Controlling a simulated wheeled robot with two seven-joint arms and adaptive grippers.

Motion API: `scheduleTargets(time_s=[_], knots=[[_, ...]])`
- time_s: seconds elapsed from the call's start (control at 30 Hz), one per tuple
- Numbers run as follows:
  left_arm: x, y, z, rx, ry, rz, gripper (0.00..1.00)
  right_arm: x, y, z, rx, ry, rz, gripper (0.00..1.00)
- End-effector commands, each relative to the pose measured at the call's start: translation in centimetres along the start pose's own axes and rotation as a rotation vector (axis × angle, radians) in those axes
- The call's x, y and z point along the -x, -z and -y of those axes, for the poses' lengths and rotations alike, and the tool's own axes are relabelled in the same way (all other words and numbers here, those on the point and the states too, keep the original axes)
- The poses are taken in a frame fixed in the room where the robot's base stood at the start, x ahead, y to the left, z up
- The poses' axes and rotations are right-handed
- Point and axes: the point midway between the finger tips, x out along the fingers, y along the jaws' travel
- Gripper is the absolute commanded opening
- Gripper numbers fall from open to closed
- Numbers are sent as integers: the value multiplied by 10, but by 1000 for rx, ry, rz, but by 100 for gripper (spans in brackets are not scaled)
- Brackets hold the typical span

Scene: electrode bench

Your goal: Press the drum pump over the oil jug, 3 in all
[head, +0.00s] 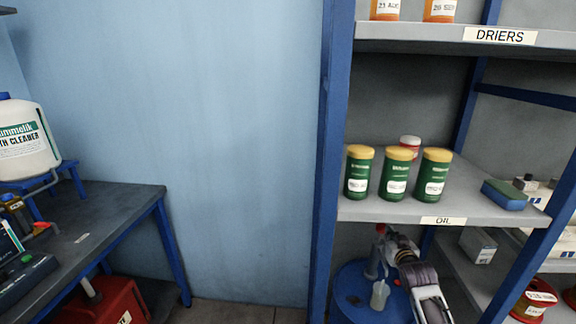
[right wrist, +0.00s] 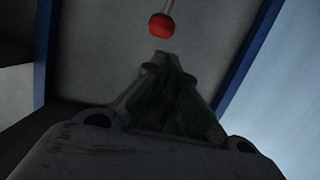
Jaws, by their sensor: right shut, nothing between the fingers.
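A blue drum (head: 350,288) stands under the lower shelf, partly hidden by my right arm. The drum pump's red knob (head: 381,229) shows above it, and it also shows in the right wrist view (right wrist: 162,27) on a thin pale rod. A small whitish jug (head: 379,295), which looks like the oil jug, stands at the drum, below the pump. My right gripper (right wrist: 163,60) is shut and empty. In the wrist view its fingertips point toward the knob, with a small gap in the picture. My left gripper is not in view.
The blue shelf post (head: 329,150) and the OIL shelf (head: 395,210), with several green cans (head: 397,175), are close above my right arm. A dark workbench (head: 95,225) stands at left; the floor between is clear.

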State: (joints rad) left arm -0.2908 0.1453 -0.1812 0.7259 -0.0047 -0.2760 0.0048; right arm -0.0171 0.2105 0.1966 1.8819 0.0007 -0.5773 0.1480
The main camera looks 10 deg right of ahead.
Motion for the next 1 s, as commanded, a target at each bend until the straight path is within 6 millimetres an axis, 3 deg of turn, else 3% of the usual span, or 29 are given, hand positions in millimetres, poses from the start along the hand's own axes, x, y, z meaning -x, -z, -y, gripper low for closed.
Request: scheduleTargets(time_s=[0.17,0.37,0.7,1.0], knots=[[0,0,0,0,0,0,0,12,-18,14,15,17,58,0],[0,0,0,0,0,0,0,47,-61,45,56,58,205,0],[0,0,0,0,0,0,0,142,-138,98,138,152,512,0],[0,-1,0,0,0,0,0,238,-182,130,202,237,761,0]])
